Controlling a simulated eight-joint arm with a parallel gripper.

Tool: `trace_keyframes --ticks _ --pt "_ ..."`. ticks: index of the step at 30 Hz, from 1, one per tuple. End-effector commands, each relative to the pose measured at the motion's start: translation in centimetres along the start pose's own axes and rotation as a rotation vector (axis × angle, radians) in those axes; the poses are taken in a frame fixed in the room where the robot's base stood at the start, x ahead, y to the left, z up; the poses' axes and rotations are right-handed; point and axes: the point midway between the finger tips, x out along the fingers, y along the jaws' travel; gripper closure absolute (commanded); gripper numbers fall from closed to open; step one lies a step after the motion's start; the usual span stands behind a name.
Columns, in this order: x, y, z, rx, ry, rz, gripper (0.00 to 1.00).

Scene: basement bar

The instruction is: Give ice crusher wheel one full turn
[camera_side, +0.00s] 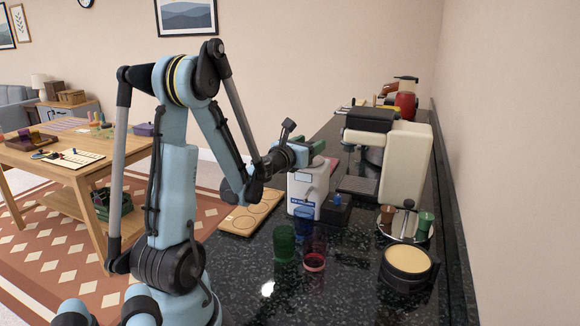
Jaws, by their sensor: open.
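The ice crusher (306,190) is a white box with a blue label low on its front, standing upright on the dark speckled counter (335,285). A small grey part shows on its front face; I cannot tell whether this is the wheel. My gripper (318,152) is just above the crusher's top, its jaws open. The view is too small to show whether the jaws touch anything. My wrist and forearm hide part of the crusher's top and left side.
Green (285,242), blue (304,222) and red (315,250) cups stand in front of the crusher. A dark box with a blue knob (337,204) is close at its right. A cream machine (402,165) stands behind right. A wooden board (248,217) lies left.

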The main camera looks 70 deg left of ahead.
Motion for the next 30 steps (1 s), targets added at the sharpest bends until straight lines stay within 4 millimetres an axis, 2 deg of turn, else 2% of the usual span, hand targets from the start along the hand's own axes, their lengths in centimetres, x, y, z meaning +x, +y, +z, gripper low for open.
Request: trace_keyframes --ticks 4,12,14,22,30 --pt "0.79 -0.03 -0.01 0.0 0.0 -0.001 0.41" --pt "0.88 -0.03 0.0 0.0 0.0 -0.001 0.41" --pt "0.87 -0.03 0.0 0.0 0.0 -0.001 0.48" --pt "0.85 -0.03 0.0 0.0 0.0 -0.001 0.9" --pt "0.84 0.03 0.0 0.0 0.0 -0.026 0.91"
